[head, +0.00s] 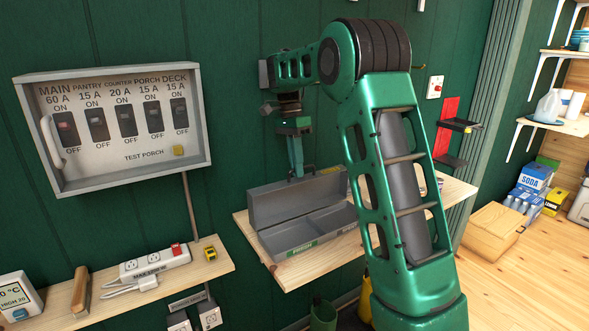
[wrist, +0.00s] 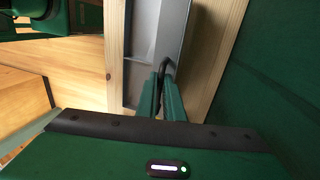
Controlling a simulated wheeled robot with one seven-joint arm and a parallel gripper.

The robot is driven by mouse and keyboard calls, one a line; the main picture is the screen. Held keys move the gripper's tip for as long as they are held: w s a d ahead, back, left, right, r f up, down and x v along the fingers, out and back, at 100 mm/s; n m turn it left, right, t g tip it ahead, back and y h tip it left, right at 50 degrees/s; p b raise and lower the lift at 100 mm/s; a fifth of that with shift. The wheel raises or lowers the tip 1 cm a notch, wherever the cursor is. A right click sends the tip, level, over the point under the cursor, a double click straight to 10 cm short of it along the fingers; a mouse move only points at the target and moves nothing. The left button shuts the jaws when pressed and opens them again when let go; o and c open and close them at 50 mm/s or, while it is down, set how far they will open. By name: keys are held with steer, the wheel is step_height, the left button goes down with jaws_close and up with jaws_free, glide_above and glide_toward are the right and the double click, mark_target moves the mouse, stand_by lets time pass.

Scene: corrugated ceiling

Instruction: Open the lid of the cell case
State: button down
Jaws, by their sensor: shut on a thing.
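The grey cell case (head: 322,226) stands on a wooden shelf against the green wall, with a green label on its front. Its lid (head: 275,205) stands raised, roughly upright, at the back, so the compartments inside show and look empty. My gripper (head: 297,172) points down from above at the top edge of the lid. In the wrist view, the green fingers (wrist: 163,88) are shut on a black lid handle (wrist: 162,69). The grey lid and part of the case (wrist: 141,45) lie beyond it. The fingertips' exact contact is small and partly hidden.
A breaker panel (head: 119,125) hangs on the wall at left. Below it, a shelf (head: 215,262) carries a power strip (head: 155,264). At right, a wooden box (head: 492,231) and blue soda boxes (head: 535,178) stand on a wooden counter.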

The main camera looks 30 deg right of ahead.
steer(key=shift+w+r, duration=0.1)
steer(key=shift+r, duration=0.15)
steer(key=c, duration=1.9)
jaws_free()
steer(key=v, duration=1)
steer(key=shift+r, duration=0.35)
steer(key=shift+w, duration=0.1)
